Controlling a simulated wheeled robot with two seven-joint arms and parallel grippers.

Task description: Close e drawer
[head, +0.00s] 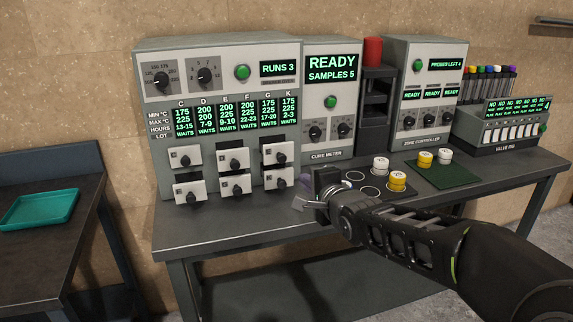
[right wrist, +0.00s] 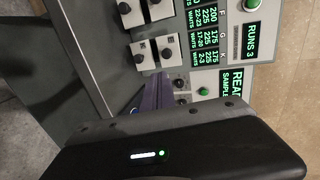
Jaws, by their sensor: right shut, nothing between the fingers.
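The large grey cabinet (head: 218,75) carries two rows of three small light-grey drawers with black knobs. The upper row has a left drawer (head: 180,157), a middle drawer (head: 225,160) and a right drawer (head: 270,154). The lower row has a left drawer (head: 181,194), a middle drawer (head: 228,188) and a right drawer (head: 272,181). Dark gaps show above several fronts. My right gripper (head: 308,203) is shut and empty, right of the drawers and apart from them. Its fingers show in the right wrist view (right wrist: 158,92).
The cure meter (head: 328,90), a dark rack with a red cylinder (head: 373,51) and the zone controller (head: 432,80) stand right of the cabinet. White-and-yellow pots (head: 398,182) stand on the bench. A teal tray (head: 40,209) lies on the left table. The bench before the drawers is clear.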

